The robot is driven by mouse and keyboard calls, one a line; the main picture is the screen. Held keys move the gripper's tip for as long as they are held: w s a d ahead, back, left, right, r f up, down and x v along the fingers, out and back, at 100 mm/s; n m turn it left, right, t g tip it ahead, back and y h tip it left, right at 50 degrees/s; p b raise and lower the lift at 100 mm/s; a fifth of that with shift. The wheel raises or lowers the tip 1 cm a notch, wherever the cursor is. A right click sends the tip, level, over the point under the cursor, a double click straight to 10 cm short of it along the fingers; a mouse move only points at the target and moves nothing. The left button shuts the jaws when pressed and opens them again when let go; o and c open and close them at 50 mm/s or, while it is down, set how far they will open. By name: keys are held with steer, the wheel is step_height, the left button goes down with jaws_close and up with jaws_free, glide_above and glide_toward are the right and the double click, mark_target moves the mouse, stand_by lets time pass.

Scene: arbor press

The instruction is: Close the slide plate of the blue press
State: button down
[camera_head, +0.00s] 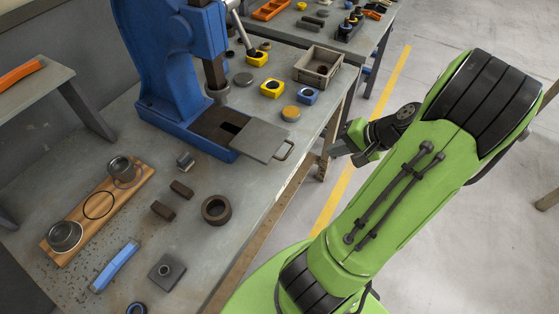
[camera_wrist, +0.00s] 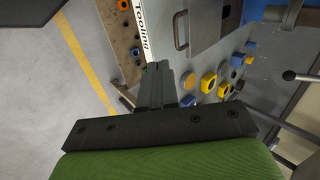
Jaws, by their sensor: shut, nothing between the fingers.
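The blue press (camera_head: 165,70) stands on the workbench. Its grey slide plate (camera_head: 258,139) is pulled out to the right of the blue base and overhangs toward the bench edge. A dark opening shows in the base beside the plate. A dark loop handle (camera_head: 286,151) is on the plate's outer end. In the wrist view the handle (camera_wrist: 181,30) shows at the top, beyond my fingertips. My gripper (camera_head: 336,149) is shut and empty, off the bench edge, right of the handle and apart from it. In the wrist view my gripper (camera_wrist: 158,70) points up toward the bench edge.
A grey crate (camera_head: 318,66), yellow and blue blocks (camera_head: 308,95) and a round tan disc (camera_head: 290,113) sit behind the plate. A dark ring (camera_head: 216,209) and a wooden board (camera_head: 97,215) lie in front. Floor right of the bench is clear around a yellow line.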

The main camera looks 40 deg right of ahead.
mark_target(256, 137)
steer(key=w+r+b+x, duration=0.1)
steer(key=w+b+x, duration=0.1)
steer(key=x, duration=1.1)
steer(key=shift+r, duration=0.15)
steer(key=shift+w+a, duration=0.1)
steer(key=shift+w, duration=0.05)
steer(key=w+a, duration=0.1)
steer(key=w, duration=0.3)
steer(key=w+a, duration=0.2)
steer(key=w, duration=0.2)
steer(key=w+a, duration=0.1)
steer(key=w, duration=0.3)
steer(key=shift+w+a, duration=0.1)
steer(key=shift+a, duration=0.1)
